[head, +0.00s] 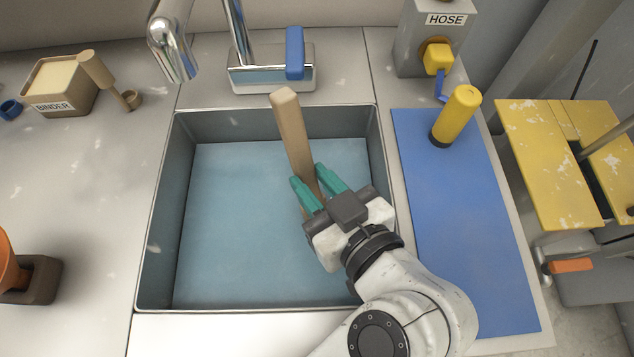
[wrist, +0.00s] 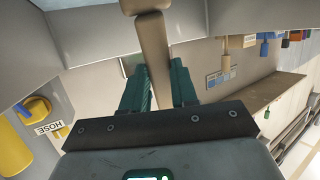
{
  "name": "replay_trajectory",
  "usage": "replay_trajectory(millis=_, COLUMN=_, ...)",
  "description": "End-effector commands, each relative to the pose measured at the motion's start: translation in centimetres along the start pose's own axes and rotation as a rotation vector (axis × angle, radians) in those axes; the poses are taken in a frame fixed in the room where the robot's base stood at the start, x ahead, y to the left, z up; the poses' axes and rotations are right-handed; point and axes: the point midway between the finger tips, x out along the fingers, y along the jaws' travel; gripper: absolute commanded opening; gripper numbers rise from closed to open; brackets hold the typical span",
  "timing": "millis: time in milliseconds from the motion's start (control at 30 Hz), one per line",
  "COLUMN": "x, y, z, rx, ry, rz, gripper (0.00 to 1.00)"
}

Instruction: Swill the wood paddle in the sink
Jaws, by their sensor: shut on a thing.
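The wood paddle (head: 290,124) is a tan wooden stick. My gripper (head: 318,182) is shut on it, with teal fingers on either side. The paddle stands tilted over the sink (head: 155,215), its top end pointing toward the tap. Its lower end is hidden behind my gripper, so I cannot tell whether it touches the water. The sink holds flat blue water (head: 250,225). In the wrist view the paddle (wrist: 154,50) runs between the teal fingers (wrist: 158,90). The chrome tap (head: 170,45) has its spout at the sink's back left, with a blue lever (head: 294,52).
A blue mat (head: 460,220) with a yellow-handled tool (head: 456,115) lies right of the sink. A hose holder (head: 430,35) stands behind it. A binder box (head: 60,90) and an orange object (head: 12,265) are at left. A yellow-topped stand (head: 540,170) is far right.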

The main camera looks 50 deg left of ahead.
Motion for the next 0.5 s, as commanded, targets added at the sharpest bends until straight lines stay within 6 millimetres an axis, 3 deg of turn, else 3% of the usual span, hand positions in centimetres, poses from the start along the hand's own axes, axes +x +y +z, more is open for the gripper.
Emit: replay_trajectory(millis=500, x=-0.1, y=0.0, z=-4.0, rx=-0.001, ry=0.001, rz=0.0, gripper=0.0)
